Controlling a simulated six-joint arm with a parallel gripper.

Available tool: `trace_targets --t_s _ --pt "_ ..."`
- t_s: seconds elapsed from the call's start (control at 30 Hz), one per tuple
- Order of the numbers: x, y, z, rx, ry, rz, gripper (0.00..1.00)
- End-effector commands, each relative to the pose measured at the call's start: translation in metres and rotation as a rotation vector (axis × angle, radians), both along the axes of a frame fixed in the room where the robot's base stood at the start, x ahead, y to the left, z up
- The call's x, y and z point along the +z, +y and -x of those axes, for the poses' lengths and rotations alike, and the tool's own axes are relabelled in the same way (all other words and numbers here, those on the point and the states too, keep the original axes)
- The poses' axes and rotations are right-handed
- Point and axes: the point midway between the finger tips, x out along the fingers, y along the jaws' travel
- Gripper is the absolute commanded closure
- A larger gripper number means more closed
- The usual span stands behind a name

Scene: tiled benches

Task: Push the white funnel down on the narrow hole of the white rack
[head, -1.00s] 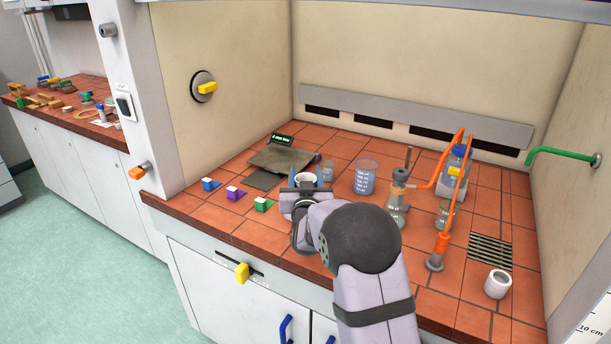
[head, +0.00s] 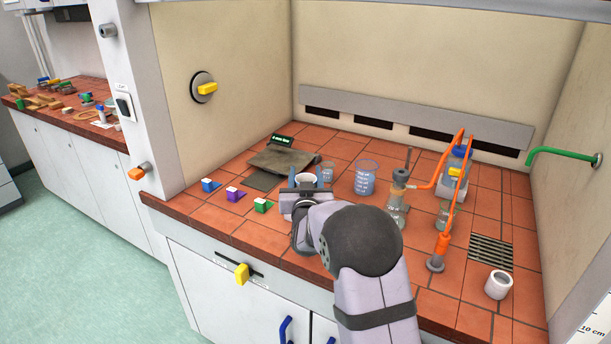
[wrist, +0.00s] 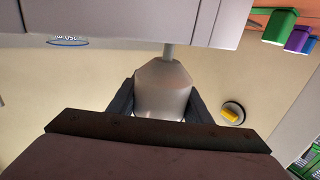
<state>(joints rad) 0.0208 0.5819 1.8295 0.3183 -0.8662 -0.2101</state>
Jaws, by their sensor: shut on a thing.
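The white funnel (wrist: 163,88) is between the two dark fingers of my gripper (wrist: 161,105) in the wrist view. Its thin stem points to the top of that picture and meets the edge of a pale block, which looks like the white rack (wrist: 110,20). I cannot tell whether the stem is in a hole. In the head view, the funnel's white rim (head: 306,178) shows between the blue-grey fingertips of my gripper (head: 305,184). The rack is not clearly visible there, with my gripper and arm in front.
Blue (head: 210,185), purple (head: 234,194) and green (head: 263,205) blocks stand left of my gripper. A scale (head: 284,160), a small beaker (head: 327,170) and a larger beaker (head: 365,178) are behind. Glassware with orange tubing (head: 439,186) and a white cup (head: 498,285) are to the right.

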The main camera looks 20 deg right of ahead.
Motion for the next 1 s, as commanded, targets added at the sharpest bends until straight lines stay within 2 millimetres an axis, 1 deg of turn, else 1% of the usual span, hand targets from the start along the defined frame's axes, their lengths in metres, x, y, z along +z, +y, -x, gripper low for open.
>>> trace_targets --t_s 0.93,0.97,1.0 --pt "-0.02 0.0 0.0 0.0 -0.001 0.0 0.84" --pt "-0.019 0.0 0.0 0.0 -0.001 0.0 0.51" --pt "-0.018 0.0 0.0 0.0 -0.001 0.0 0.41"
